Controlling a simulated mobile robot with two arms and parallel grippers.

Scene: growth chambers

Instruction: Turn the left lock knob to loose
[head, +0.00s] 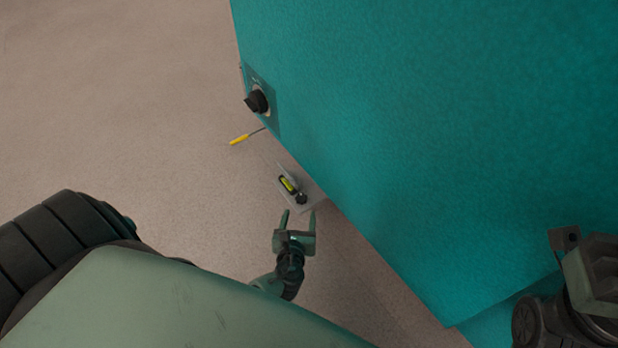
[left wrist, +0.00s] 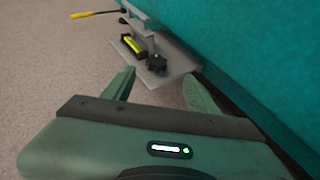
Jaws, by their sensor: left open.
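A small black knob (head: 301,198) sits on a grey bracket plate (head: 309,203) low on the teal chamber's side, beside a yellow bubble level. In the left wrist view the knob (left wrist: 156,63) stands at the near end of the level (left wrist: 134,44), on the plate (left wrist: 180,70). Its lock setting cannot be read. My left gripper (head: 299,213) is open and empty, just short of the plate. In the left wrist view its fingers (left wrist: 158,80) are spread to either side of the knob's line, apart from it. Part of my right arm (head: 590,285) shows at the right edge.
The teal chamber wall (head: 430,130) fills the right side, close to my left gripper. A larger black dial (head: 256,101) sits on its panel farther up. A yellow-handled tool (head: 240,139) sticks out beyond the bracket. The floor (head: 120,100) at left is clear.

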